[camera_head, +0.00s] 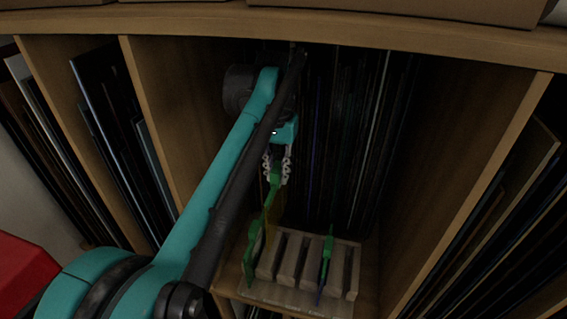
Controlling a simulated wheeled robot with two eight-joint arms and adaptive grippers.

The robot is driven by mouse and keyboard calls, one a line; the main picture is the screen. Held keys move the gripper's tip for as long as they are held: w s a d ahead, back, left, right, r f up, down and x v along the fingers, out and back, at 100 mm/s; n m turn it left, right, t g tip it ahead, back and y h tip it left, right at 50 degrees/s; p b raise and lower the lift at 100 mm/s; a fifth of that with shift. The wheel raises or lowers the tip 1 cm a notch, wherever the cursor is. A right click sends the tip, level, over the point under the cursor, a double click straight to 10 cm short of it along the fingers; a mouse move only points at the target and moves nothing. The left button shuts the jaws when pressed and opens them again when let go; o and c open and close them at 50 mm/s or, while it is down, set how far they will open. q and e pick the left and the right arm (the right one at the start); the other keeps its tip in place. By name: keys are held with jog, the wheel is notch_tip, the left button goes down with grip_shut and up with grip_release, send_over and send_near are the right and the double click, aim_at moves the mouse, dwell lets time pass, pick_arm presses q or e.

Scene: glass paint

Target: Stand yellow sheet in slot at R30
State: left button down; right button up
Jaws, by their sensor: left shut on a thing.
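My left gripper (277,172) reaches into the shelf compartment from above and is shut on the green-edged top of the yellow sheet (277,210). The sheet looks see-through and dark yellow, and hangs upright above the left part of a pale slotted rack (292,297). I cannot tell whether its lower edge touches the rack or is in a slot. Any R30 marking is too small or dark to read. My right gripper is not in view.
A green-edged piece (250,258) stands at the rack's left end. A blue sheet with green edging (325,262) stands in a slot right of the middle. Wooden dividers (465,190) flank the compartment. Dark upright panels (345,140) fill the space behind.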

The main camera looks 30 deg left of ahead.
aim_at(278, 203)
pick_arm(q)
jog(key=shift+s+f, duration=0.1)
jog(key=shift+f, duration=0.15)
notch_tip(278, 203, down, 10)
jog(key=shift+f+b, duration=0.15)
jog(key=shift+b, duration=0.45)
notch_tip(278, 203, down, 13)
jog(key=b, duration=0.9)
jog(key=shift+f+b, duration=0.2)
jog(key=shift+b, duration=0.1)
jog(key=shift+f, duration=0.3)
jog(key=shift+d, duration=0.1)
jog(key=c, duration=0.8)
grip_release()
jog(key=shift+o, duration=0.2)
